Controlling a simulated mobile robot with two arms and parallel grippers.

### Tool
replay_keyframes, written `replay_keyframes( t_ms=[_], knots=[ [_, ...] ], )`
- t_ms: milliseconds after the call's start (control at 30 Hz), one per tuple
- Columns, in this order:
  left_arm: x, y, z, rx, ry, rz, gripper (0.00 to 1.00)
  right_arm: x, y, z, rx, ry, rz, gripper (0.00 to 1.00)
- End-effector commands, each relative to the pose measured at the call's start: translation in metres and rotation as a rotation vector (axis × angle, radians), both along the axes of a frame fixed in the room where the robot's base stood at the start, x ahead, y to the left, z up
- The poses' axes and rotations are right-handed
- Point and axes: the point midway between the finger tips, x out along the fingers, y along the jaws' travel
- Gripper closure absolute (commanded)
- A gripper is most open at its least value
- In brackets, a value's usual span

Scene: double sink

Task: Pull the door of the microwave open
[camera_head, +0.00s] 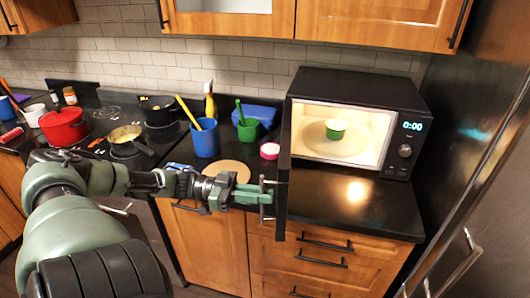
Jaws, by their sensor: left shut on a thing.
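The black microwave (362,100) stands on the counter at the right, its lit inside showing a green and white cup (335,129) on the plate. Its door (283,165) stands open, hinged at the left and swung out toward me, seen nearly edge-on. My left gripper (264,194) is shut on the door's handle (267,205), at the left side of the door. The door's inner face is mostly out of sight. My right gripper is not in view.
A blue cup (206,138), a green cup (248,130) and a pink-white bowl (270,151) stand on the counter left of the door. A red pot (64,127) and pans are on the stove farther left. The fridge (480,170) bounds the right; the counter before the microwave is clear.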

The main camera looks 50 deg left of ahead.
Motion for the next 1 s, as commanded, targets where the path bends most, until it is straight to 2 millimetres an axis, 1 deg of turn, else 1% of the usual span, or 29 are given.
replay_keyframes(
  t_ms=[267,300,333,367,700,833,1000],
  knots=[
    [0.0,0.0,0.0,-0.003,0.001,0.001,1.0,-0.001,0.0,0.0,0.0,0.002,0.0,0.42],
    [0.0,0.0,0.001,-0.003,0.0,0.001,0.78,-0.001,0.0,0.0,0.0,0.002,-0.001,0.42],
    [0.0,0.0,0.001,-0.003,0.0,0.001,0.7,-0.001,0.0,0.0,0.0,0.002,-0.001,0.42],
    [0.0,0.0,0.001,-0.003,0.0,0.001,0.68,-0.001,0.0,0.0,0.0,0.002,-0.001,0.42],
    [-0.001,0.002,0.0,0.0,0.001,0.002,0.68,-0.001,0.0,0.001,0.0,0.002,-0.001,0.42],
    [-0.01,0.015,0.0,0.003,0.005,0.003,0.68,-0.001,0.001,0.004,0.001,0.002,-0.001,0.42],
    [-0.029,0.039,0.0,0.002,0.005,0.003,0.68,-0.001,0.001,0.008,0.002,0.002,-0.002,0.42]
  ],
)
